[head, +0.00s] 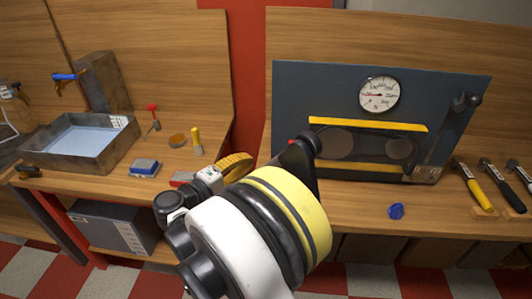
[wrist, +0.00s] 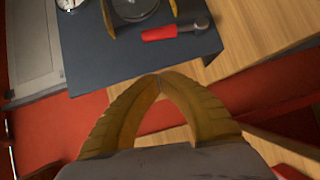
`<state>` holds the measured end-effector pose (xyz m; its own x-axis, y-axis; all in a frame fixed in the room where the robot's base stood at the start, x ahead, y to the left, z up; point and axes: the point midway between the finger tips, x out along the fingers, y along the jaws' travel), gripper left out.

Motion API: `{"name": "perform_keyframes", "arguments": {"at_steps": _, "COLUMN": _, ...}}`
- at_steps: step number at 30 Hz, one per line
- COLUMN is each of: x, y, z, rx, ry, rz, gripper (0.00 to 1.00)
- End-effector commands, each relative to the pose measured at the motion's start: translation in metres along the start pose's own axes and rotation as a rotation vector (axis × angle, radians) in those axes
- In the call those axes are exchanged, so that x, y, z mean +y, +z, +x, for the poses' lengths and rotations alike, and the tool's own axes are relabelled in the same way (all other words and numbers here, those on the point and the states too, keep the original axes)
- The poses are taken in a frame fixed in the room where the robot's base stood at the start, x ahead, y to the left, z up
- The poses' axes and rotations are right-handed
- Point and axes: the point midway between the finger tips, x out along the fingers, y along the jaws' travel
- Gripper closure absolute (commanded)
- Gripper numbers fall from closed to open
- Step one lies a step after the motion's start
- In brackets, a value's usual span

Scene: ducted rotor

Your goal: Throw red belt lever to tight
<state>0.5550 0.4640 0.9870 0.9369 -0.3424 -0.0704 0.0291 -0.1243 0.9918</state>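The red belt lever (wrist: 174,33) shows in the wrist view near the edge of the dark panel (wrist: 90,60), with a grey round end beside its red handle. In the head view only a little red (head: 291,158) shows at the panel's lower left, mostly behind my arm. My gripper (wrist: 160,79) has its yellow fingers together at the tips, with nothing between them. It appears apart from the lever, off the panel's left side in the head view. The belt (head: 370,147) with two round pulleys lies between yellow rails (head: 368,124).
A gauge (head: 379,94) sits on the panel above the belt. A dark lever (head: 462,103) stands at its right. Several hammers (head: 475,187) lie further right. A blue knob (head: 396,211) lies on the bench. A water tray (head: 82,140) and small tools are at left.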

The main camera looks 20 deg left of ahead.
Motion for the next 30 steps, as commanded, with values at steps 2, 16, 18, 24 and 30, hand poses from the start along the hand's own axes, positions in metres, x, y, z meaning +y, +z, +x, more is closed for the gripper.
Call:
{"name": "perform_keyframes", "arguments": {"at_steps": 2, "x": -0.002, "y": 0.002, "z": 0.013, "rx": -0.004, "ry": -0.001, "rz": 0.001, "gripper": 1.0}}
{"name": "perform_keyframes", "arguments": {"at_steps": 16, "x": -0.004, "y": 0.012, "z": 0.104, "rx": -0.001, "ry": -0.003, "rz": 0.004, "gripper": 1.0}}
{"name": "perform_keyframes", "arguments": {"at_steps": 18, "x": -0.003, "y": 0.019, "z": 0.11, "rx": -0.001, "ry": -0.003, "rz": 0.004, "gripper": 1.0}}
{"name": "perform_keyframes", "arguments": {"at_steps": 24, "x": -0.002, "y": 0.028, "z": 0.12, "rx": 0.0, "ry": -0.004, "rz": 0.004, "gripper": 1.0}}
{"name": "perform_keyframes", "arguments": {"at_steps": 30, "x": 0.0, "y": 0.029, "z": 0.121, "rx": 0.001, "ry": -0.004, "rz": 0.004, "gripper": 1.0}}
